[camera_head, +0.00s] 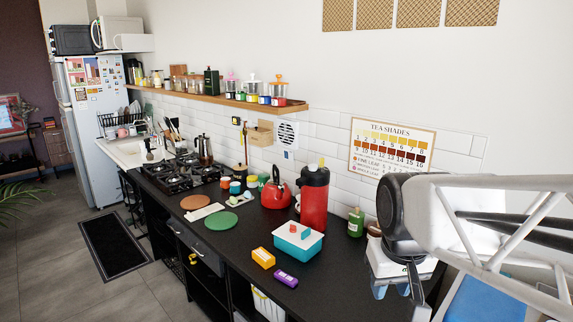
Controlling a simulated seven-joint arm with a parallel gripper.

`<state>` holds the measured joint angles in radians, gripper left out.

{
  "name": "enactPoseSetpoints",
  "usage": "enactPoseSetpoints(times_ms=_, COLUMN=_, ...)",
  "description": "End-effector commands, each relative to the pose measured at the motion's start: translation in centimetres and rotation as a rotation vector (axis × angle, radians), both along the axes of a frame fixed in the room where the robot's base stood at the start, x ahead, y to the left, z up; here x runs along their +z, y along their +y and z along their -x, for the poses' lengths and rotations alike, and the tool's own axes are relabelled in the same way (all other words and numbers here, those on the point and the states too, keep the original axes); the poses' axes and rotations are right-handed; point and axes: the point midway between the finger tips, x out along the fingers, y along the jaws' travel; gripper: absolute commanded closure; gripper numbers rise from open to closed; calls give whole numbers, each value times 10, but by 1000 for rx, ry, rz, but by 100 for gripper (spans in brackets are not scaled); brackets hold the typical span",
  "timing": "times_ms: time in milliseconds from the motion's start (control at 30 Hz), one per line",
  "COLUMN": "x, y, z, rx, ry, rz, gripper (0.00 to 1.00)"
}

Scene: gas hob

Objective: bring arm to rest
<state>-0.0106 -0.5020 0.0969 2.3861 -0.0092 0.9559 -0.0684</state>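My arm fills the right side of the head view, with a round dark joint and a white lattice frame, over the right end of the counter. A narrow dark part hangs below the joint near the lower edge and seems to be my gripper (417,288). Its fingertips are not clear, so I cannot tell whether it is open or shut. I see nothing clearly held in it. A white object (385,262) is partly hidden behind the arm.
The black counter (225,265) holds a teal box (298,245), a red flask (314,200), a red kettle (276,193), a green bottle (355,222), a yellow box (263,258) and a purple box (286,279). The gas hob (182,177) is farther left. A wooden shelf (222,99) runs above.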

Motion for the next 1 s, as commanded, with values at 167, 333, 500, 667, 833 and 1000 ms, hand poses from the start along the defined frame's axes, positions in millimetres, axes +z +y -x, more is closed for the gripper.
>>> enactPoseSetpoints(times_ms=167, x=-15, y=-4, z=43, rx=-52, ry=-15, rz=-9, gripper=64)
enactPoseSetpoints(times_ms=333, x=-27, y=-6, z=70, rx=-86, ry=-25, rz=-15, gripper=64)
enactPoseSetpoints(times_ms=500, x=-33, y=-7, z=81, rx=-100, ry=-28, rz=-17, gripper=64)
enactPoseSetpoints(times_ms=667, x=-33, y=-7, z=82, rx=-102, ry=-28, rz=-17, gripper=64)
enactPoseSetpoints(times_ms=833, x=-33, y=-7, z=82, rx=-101, ry=-28, rz=-17, gripper=64)
enactPoseSetpoints(times_ms=1000, x=-33, y=-7, z=81, rx=-101, ry=-28, rz=-17, gripper=64)
